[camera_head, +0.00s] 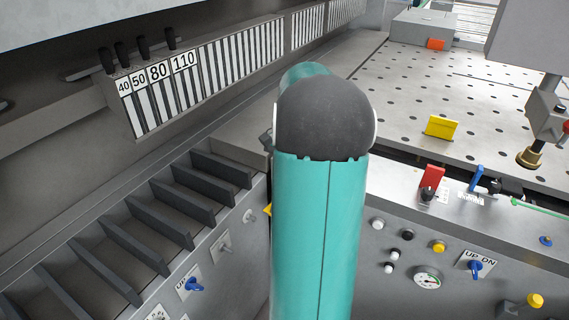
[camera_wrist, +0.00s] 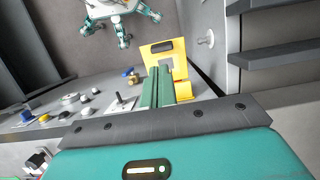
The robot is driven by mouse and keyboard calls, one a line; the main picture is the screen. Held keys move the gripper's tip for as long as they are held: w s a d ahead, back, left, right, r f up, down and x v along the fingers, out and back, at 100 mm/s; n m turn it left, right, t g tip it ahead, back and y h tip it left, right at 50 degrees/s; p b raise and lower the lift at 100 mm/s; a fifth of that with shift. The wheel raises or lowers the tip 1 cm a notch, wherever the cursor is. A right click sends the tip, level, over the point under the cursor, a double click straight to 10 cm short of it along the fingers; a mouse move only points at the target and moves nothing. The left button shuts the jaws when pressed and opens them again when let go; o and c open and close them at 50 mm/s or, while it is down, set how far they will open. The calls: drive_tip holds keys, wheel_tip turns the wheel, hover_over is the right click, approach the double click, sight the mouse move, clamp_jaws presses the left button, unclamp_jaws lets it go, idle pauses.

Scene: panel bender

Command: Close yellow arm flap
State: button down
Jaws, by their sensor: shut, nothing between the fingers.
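The yellow flap (camera_wrist: 178,60) shows in the wrist view as an upright, slightly tilted plate with a dark slot near its top and a yellow part low on its right. My gripper (camera_wrist: 159,72) has its green fingers together, with nothing between them. The fingertips overlap the flap's lower middle in the picture; I cannot tell whether they touch it. In the head view a small yellow edge (camera_head: 267,210) shows just left of my teal arm, which hides my gripper and most of that area.
A control panel (camera_head: 400,240) with knobs, a gauge and a red tab (camera_head: 432,176) lies right of my arm. A yellow plate (camera_head: 441,127) stands on the perforated table (camera_head: 400,85). Dark slats (camera_head: 160,210) are at left. In the wrist view, a light-coloured knob (camera_wrist: 206,39) projects right of the flap.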

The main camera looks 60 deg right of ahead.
drive_tip(key=x, duration=0.8)
drive_tip(key=shift+f, duration=0.1)
